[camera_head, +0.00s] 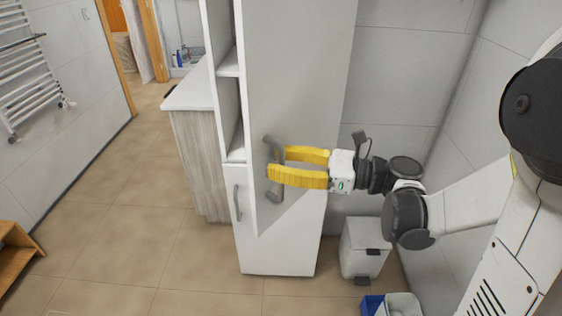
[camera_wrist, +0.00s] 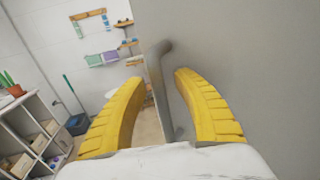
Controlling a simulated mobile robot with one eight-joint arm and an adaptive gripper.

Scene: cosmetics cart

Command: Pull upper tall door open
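The upper tall door (camera_head: 295,85) is a pale panel on a tall white cabinet. It stands ajar, and open shelves (camera_head: 229,62) show to its left. Its grey bar handle (camera_head: 274,186) is near the door's lower left edge; it also shows in the wrist view (camera_wrist: 158,75). My gripper (camera_head: 279,161) has its two yellow fingers apart, one on each side of the handle. In the wrist view my gripper (camera_wrist: 159,82) shows a gap on the left between finger and bar. The right fingertip is close to the bar; I cannot tell whether it touches.
A lower white door (camera_head: 280,245) with its own handle (camera_head: 237,203) is below, closed. A counter (camera_head: 190,92) stands to the left. A white pedal bin (camera_head: 362,247) and a blue box (camera_head: 372,305) stand on the floor at right.

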